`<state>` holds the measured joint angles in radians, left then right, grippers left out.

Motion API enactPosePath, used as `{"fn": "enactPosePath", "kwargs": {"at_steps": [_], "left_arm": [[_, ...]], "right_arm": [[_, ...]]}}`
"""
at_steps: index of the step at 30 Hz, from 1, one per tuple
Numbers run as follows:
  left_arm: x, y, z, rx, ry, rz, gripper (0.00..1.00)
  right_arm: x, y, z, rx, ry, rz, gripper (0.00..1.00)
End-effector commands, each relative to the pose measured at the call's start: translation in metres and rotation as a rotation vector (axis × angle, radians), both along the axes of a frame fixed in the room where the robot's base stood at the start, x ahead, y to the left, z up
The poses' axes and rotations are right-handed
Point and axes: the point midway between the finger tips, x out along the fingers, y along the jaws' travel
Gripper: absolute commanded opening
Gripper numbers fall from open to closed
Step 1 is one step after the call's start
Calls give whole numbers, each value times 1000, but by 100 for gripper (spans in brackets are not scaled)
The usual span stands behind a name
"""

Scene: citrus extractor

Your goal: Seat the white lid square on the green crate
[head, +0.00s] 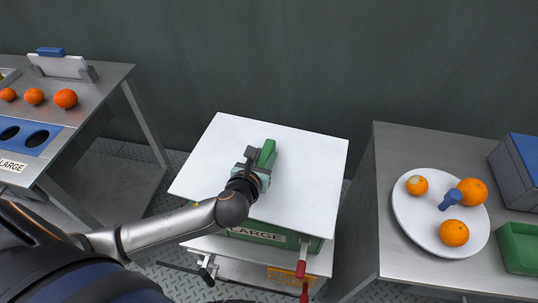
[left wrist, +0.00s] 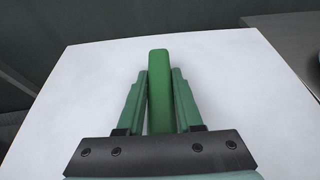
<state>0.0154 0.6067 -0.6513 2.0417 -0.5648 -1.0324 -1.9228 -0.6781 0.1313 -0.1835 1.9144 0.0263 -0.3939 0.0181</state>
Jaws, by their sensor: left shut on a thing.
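The white lid (head: 300,165) is a flat square panel with a green bar handle (head: 266,150) on top. It lies over the green crate (head: 262,234), whose front with a "LARGE" label shows below the lid's front edge. The lid looks turned relative to the crate; whether it rests fully on the rim is hidden. My left gripper (head: 259,168) is shut on the handle. In the left wrist view the green handle (left wrist: 160,90) stands between the two fingers, with the white lid (left wrist: 90,85) filling the view beneath. My right gripper is not in view.
The crate stands on a low metal stand with red-handled clamps (head: 301,268) at its front. A right-hand table holds a white plate (head: 415,230) with oranges and a blue tool. A left-hand metal bench (head: 90,92) holds oranges. A dark wall is behind.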

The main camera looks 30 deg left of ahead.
Motion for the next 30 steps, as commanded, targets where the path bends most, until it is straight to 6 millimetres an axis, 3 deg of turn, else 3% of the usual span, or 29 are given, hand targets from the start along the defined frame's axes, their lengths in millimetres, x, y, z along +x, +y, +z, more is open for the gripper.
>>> {"fn": "enactPosePath", "kwargs": {"at_steps": [3,7,20,27,30], "left_arm": [[24,11,-29,3,-5,49,0],[38,19,-45,3,-7,81,0],[44,22,-51,4,-8,95,0],[43,22,-48,5,-7,94,0],[43,22,-62,4,-7,94,0]], "right_arm": [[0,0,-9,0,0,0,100],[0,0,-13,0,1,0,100],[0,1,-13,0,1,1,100],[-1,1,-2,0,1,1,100],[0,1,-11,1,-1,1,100]]}}
